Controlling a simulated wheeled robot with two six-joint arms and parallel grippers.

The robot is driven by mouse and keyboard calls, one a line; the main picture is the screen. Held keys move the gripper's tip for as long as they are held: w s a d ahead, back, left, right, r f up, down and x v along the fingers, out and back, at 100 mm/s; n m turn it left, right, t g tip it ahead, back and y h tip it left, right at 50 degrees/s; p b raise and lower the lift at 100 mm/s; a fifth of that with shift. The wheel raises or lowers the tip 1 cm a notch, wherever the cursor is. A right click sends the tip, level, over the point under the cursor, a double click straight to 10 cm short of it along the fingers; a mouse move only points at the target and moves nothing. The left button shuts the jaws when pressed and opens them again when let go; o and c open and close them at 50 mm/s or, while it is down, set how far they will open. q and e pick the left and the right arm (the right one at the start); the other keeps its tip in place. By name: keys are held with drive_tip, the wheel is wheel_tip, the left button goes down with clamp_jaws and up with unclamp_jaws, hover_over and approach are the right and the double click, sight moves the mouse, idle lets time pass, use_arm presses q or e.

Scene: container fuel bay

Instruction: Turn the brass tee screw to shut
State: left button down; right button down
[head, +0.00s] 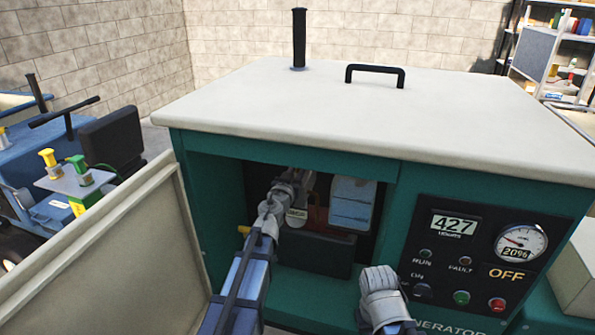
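The brass tee screw cannot be made out; the inside of the open bay is dark and partly behind my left arm. My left arm reaches into the bay of the green generator (205,215), and its grey gripper (303,183) is inside, under the top edge of the opening. Its fingertips are hard to see, so I cannot tell whether they touch or hold anything.
A pale blue-white container (352,203) stands inside the bay, with a dark block (320,252) low in front. The open door (110,265) stands at the left. The control panel (475,265) reads 427 and OFF. A black handle (375,70) and upright pipe (299,40) are on top.

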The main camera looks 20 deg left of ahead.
use_arm(q)
drive_tip(key=shift+a, duration=0.1)
drive_tip(key=m+h, duration=0.2)
drive_tip(key=h, duration=0.1)
drive_tip(key=shift+w+a, duration=0.1)
drive_tip(key=shift+a, duration=0.15)
drive_tip(key=m+g+h, duration=0.1)
drive_tip(key=h, duration=0.1)
drive_tip(key=m+g+h, duration=0.1)
drive_tip(key=m+h, duration=0.1)
drive_tip(key=m+g+h, duration=0.1)
drive_tip(key=h, duration=0.1)
drive_tip(key=shift+w+a+m+h, duration=0.3)
drive_tip(key=m+g+h, duration=0.3)
drive_tip(key=shift+w+a+g, duration=0.1)
drive_tip(key=shift+g, duration=0.2)
drive_tip(key=shift+m+g+h, duration=0.9)
drive_tip(key=shift+g+h, duration=0.1)
drive_tip(key=shift+g, duration=0.2)
drive_tip(key=shift+m+g, duration=0.3)
drive_tip(key=shift+g, duration=0.1)
drive_tip(key=c, duration=0.9)
unclamp_jaws()
